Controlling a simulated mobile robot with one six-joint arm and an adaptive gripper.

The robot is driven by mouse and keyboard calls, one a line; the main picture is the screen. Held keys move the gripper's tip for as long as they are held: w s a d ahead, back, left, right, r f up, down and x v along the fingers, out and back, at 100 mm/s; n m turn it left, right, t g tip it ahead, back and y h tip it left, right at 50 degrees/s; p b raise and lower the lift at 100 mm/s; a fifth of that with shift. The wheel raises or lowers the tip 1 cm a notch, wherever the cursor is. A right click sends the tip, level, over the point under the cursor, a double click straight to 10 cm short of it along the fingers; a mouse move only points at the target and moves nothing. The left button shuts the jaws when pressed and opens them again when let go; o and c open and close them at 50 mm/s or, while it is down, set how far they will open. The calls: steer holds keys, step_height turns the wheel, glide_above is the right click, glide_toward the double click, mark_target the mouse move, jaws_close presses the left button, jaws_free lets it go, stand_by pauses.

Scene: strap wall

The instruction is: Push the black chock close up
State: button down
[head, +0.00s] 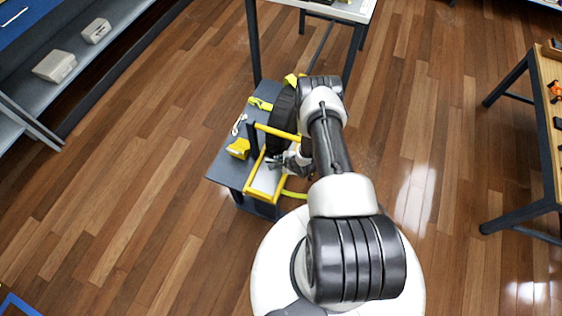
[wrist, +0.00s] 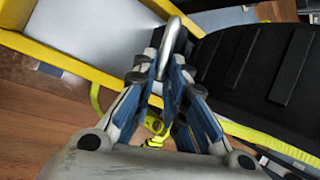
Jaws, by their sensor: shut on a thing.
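My gripper (head: 291,159) is low beside the yellow frame on the grey stand (head: 228,170). In the wrist view my gripper (wrist: 168,72) is shut on a silver metal hook (wrist: 176,28), whose curved end rises between the fingertips. A black ridged tyre (head: 283,120) stands behind the yellow frame; it also shows in the wrist view (wrist: 260,65), right of the fingers. A yellow wedge (head: 239,148) sits at the stand's left. I cannot pick out a black chock for certain; the tyre and my arm hide part of the stand.
The yellow frame (head: 265,185) edges the stand's front, with a yellow rail (head: 277,131) above. A yellow strap (head: 294,194) hangs at the right; another yellow strap piece (head: 260,103) lies at the back. A wooden-topped table (head: 551,85) stands far right.

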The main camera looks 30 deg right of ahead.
steer(key=shift+w+d, duration=0.15)
steer(key=shift+w, duration=0.05)
steer(key=c, duration=1.5)
jaws_free()
steer(key=shift+w+r, duration=0.1)
steer(key=shift+w, duration=0.05)
steer(key=shift+c, duration=0.2)
steer(key=v, duration=1.2)
steer(key=shift+s, duration=0.2)
